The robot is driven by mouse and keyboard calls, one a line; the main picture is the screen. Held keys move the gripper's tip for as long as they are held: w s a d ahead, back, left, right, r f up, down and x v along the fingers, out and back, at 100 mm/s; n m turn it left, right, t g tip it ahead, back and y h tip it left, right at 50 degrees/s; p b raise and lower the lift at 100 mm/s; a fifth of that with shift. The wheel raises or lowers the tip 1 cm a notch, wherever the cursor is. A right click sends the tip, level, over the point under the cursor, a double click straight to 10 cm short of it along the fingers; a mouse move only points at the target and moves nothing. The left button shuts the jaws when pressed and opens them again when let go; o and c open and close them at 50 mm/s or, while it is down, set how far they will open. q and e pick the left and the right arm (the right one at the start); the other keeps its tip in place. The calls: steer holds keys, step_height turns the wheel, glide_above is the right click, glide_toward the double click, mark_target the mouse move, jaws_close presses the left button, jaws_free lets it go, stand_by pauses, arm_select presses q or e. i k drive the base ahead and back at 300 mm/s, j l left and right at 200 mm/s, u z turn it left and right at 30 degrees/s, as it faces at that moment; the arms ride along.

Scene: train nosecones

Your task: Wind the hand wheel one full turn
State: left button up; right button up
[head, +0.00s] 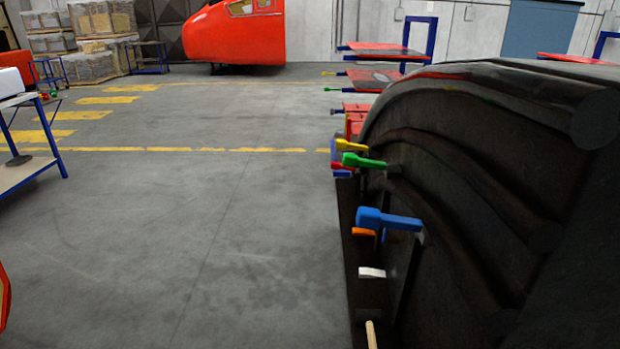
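I cannot make out a hand wheel in the head view. A large dark, curved body (470,200) fills the right side, close to me. Coloured lever-like handles stick out along its left edge: a yellow one (350,145), a green one (364,161) and a larger blue one (388,220). Below them are a small orange piece (363,232), a white piece (372,272) and a pale rod (371,335) at the bottom edge. Neither of my grippers shows in this view.
Open grey floor (200,220) with yellow lines lies left of the dark body. A blue-legged bench (30,170) stands at the left. A red nosecone (235,38) and stacked boxes (85,45) stand at the back. Red-topped stands (385,50) are behind the dark body.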

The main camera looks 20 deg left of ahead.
mark_target(363, 181)
steer(key=i+j+u, duration=0.1)
steer(key=j, duration=0.25)
steer(key=j+u, duration=0.1)
steer(key=j, duration=0.2)
steer(key=i+z, duration=0.1)
steer(key=z, duration=0.45)
steer(key=i+j+z, duration=0.15)
steer(key=j+z, duration=1.1)
steer(key=j, duration=0.15)
steer(key=j+z, duration=0.4)
steer(key=k+j, duration=0.05)
